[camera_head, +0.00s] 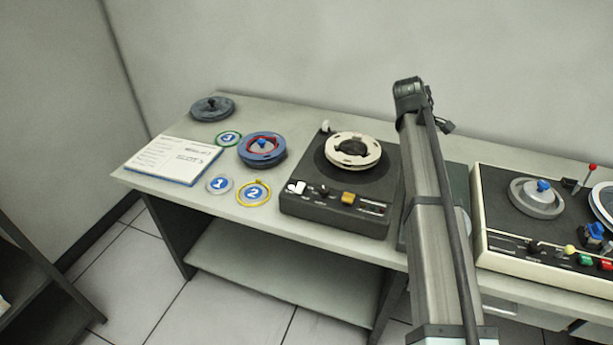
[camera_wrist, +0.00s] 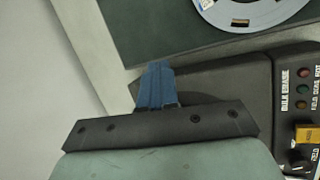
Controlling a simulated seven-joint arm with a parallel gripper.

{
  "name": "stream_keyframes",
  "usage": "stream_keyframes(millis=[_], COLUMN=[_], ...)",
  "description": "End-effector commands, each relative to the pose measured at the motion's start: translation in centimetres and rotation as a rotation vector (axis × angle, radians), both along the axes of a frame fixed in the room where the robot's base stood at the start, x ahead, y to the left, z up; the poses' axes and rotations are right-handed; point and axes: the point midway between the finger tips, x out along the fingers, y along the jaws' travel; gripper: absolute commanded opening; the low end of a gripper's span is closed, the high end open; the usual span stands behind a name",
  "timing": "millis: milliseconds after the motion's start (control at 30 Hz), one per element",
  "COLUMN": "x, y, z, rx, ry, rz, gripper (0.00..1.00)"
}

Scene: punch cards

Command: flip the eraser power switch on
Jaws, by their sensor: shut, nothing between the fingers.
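The eraser is the dark box (camera_head: 330,212) in the middle of the desk in the head view. Its front panel carries a dark knob, a yellow rocker-like switch (camera_head: 347,197) and small lamps. In the wrist view, the panel marked BULK ERASE (camera_wrist: 300,90) lies at the right edge, with the yellow switch (camera_wrist: 306,134) below the lamps. I cannot tell which way the switch is set. My gripper (camera_wrist: 158,70) shows blue fingers, shut and empty, over the eraser's side, left of and apart from the panel. The head view does not show the fingers.
A cream reel (camera_head: 352,150) sits on the eraser. A cream-edged machine (camera_head: 480,250) stands to the right, and my arm hides the space between. A blue reel (camera_head: 263,147), numbered rings and a written card (camera_head: 172,160) lie to the left. A pale reel (camera_wrist: 245,14) lies on a dark green surface.

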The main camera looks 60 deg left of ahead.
Motion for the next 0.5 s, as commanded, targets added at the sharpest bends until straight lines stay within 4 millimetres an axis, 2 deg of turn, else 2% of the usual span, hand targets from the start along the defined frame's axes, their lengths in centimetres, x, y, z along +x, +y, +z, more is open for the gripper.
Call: stream_keyframes(millis=[33, 200, 300, 500], x=[-2.4, -10.5, -15.4, -24.4], y=[1.6, 5.5, 7.4, 9.8], z=[0.5, 1.6, 2.5, 4.3], rx=[0.005, 0.008, 0.002, -0.025], ry=[0.034, 0.161, 0.235, 0.362], rz=[0.016, 0.065, 0.097, 0.16], gripper=[0.0, 0.0, 0.0, 0.0])
